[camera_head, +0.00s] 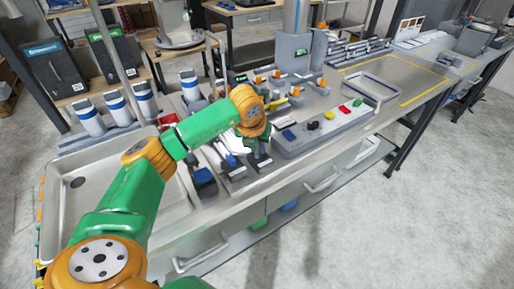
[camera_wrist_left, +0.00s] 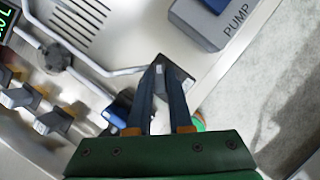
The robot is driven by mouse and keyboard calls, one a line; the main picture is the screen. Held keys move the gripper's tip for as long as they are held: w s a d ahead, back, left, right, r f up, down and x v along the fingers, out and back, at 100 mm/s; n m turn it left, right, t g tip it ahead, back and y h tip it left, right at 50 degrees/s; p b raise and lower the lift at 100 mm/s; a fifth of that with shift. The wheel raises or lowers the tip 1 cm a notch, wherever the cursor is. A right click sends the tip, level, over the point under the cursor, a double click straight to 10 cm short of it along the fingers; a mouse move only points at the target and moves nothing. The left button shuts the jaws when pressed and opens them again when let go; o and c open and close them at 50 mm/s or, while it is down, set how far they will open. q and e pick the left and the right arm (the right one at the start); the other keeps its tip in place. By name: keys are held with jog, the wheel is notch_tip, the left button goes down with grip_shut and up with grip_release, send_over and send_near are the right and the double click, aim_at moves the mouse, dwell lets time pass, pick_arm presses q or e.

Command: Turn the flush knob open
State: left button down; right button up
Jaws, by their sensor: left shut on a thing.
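My left gripper (camera_head: 262,163) reaches down over the middle of the metal bench, near its front edge. In the left wrist view its two dark fingers (camera_wrist_left: 166,72) lean together at a small dark grey knob (camera_wrist_left: 179,76) with a light mark. They are shut on this knob, which appears to be the flush knob. The fingers hide part of it, and its turned angle is hard to tell. My right gripper is in neither view.
A grey control box (camera_head: 325,128) with coloured buttons stands right of the gripper. In the left wrist view a box marked PUMP (camera_wrist_left: 222,22) is near the tips. Several orange-handled valves (camera_wrist_left: 52,118) lie left. A sink (camera_head: 75,197) fills the bench's left end.

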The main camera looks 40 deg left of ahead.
pick_arm(q)
jog(key=n+y, duration=0.1)
jog(key=n, duration=0.1)
jog(key=n+g+y+b, duration=0.1)
jog(key=n, duration=0.2)
jog(key=shift+w+d, duration=0.15)
jog(key=shift+w+n+g+y+b, duration=0.1)
jog(key=shift+n+g+y+b, duration=0.45)
jog(key=shift+n, duration=1.75)
jog(key=shift+g, duration=0.25)
jog(key=c, duration=0.8)
grip_release()
jog(key=v, duration=0.7)
jog(key=shift+r, duration=0.15)
